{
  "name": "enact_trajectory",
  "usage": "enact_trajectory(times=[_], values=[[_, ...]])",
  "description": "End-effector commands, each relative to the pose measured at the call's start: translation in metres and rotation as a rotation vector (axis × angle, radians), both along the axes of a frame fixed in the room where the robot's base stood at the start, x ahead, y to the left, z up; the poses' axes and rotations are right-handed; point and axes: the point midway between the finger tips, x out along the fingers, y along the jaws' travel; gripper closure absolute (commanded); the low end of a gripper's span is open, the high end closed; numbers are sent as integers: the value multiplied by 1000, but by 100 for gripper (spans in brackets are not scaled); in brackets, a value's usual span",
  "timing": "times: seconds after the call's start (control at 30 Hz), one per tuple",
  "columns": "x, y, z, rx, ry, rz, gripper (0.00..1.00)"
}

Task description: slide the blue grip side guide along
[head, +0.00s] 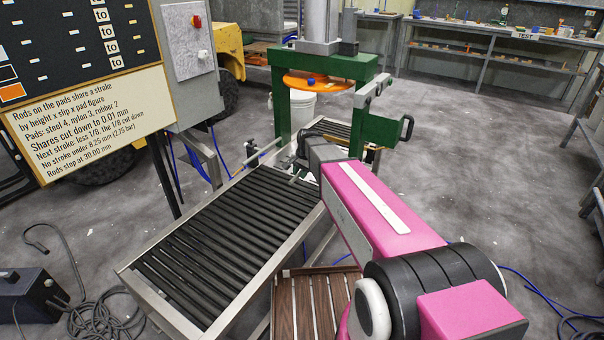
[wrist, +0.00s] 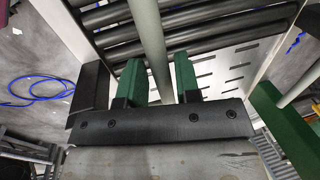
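The blue grip of the side guide cannot be made out in either view. In the wrist view a plain grey-green bar (wrist: 148,30) runs up the picture between the two green fingers of my gripper (wrist: 158,75). The fingers stand apart, with a narrow gap on each side of the bar, so my gripper is open. I cannot tell whether the bar is at fingertip depth or beyond. In the head view my dark wrist hides the fingers at the far end of the roller conveyor (head: 222,240); its black rollers also show in the wrist view (wrist: 210,35).
A green press frame (head: 380,128) stands beyond the conveyor, with an orange disc (head: 330,84) bearing a blue knob (head: 311,81) above a white pail (head: 302,105). A grey control box (head: 186,60) and a sign (head: 85,120) stand left. A slatted wooden platform (head: 302,305) lies near my arm.

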Motion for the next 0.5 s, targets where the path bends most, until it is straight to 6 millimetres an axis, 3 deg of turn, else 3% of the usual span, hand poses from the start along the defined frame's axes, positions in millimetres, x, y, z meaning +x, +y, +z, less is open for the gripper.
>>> enact_trajectory(times=[0.33, 0.5], values=[[-1, -1, 1, -1, 1, 0, 57], [-3, -3, 15, -1, -1, 0, 57]])
